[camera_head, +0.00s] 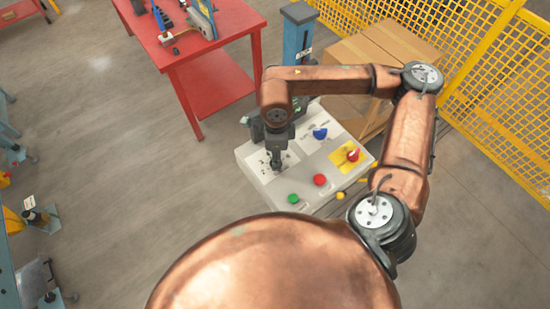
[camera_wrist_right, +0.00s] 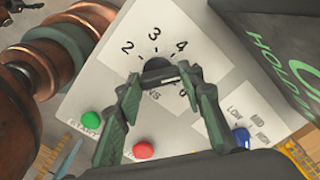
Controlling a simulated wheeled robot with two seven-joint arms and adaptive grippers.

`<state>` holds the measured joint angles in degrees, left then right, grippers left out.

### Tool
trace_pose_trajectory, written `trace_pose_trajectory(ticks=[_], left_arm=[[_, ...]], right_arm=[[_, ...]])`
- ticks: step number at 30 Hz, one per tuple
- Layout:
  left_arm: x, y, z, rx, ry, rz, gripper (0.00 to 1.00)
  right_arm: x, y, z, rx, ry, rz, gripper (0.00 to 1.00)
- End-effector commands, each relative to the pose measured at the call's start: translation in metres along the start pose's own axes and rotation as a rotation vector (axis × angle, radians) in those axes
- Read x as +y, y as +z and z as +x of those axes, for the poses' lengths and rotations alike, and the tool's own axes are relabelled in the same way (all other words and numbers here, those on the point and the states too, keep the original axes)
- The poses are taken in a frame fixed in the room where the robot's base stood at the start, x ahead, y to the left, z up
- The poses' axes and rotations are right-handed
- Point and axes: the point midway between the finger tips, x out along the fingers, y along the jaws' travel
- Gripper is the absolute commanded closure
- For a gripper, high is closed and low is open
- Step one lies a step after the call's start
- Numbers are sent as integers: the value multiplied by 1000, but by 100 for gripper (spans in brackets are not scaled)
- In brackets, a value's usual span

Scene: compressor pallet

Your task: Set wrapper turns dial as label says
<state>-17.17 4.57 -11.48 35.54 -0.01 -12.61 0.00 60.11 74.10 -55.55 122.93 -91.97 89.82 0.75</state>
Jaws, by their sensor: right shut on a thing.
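The wrapper's pale control panel (camera_head: 262,184) stands in the middle of the head view. The turns dial is a dark round knob (camera_wrist_right: 158,66) in the right wrist view, on a white plate (camera_wrist_right: 135,32) with 2, 3, 4 and 6 readable around it. My right gripper (camera_wrist_right: 160,76) is shut on the dial, its fingers on either side of the knob. In the head view this gripper (camera_head: 276,162) points down onto the panel's left part and hides the dial. The fingers cover the knob's pointer and some numbers. My left gripper is out of view.
The panel also has a blue LOW-MID-HIGH knob (camera_head: 320,133), a green button (camera_head: 293,198), a red button (camera_head: 320,180) and a red switch (camera_head: 352,155). A dark screen (camera_wrist_right: 285,45) shows partial text "HOLD". Cartons (camera_head: 375,50) and a red table (camera_head: 215,45) stand behind.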

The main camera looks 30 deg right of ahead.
Motion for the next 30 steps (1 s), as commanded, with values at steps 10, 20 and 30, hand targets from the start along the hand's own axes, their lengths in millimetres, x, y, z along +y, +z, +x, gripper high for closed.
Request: trace_pose_trajectory(ticks=[10, 20, 30], left_arm=[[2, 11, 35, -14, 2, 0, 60], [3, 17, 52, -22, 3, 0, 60], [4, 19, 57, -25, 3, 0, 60]], right_arm=[[-1, 1, 4, 1, -1, -312, 89], [0, 2, 1, 0, -2, -514, 89], [-1, 2, -1, 0, -3, -591, 89]])
